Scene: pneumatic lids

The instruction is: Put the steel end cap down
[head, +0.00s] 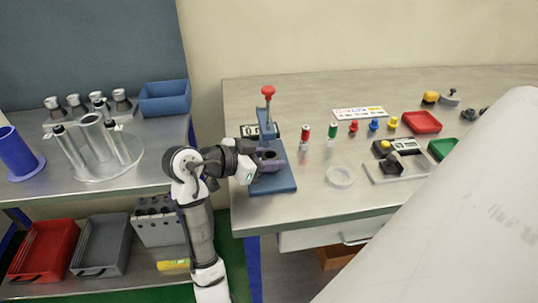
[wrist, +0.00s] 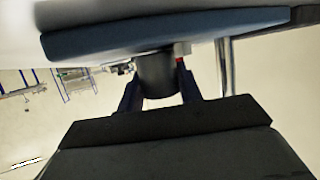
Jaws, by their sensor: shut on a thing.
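My gripper (head: 268,165) is at the blue press stand (head: 285,184) on the right-hand bench. Its two fingers, also seen in the wrist view (wrist: 158,84), are shut on a dark grey round piece (wrist: 157,72), which I take to be the steel end cap. In the head view the dark top of this piece (head: 268,155) shows between the fingers, just in front of the press column. The wrist view shows the blue base plate (wrist: 90,38) close to the piece. I cannot tell whether the two touch.
The press has a red-knobbed lever (head: 268,91). To its right stand a red-topped cylinder (head: 305,138), a green-topped one (head: 332,134) and a clear ring (head: 340,176). A scale-like device (head: 396,160) lies farther right. The bench front is mostly clear.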

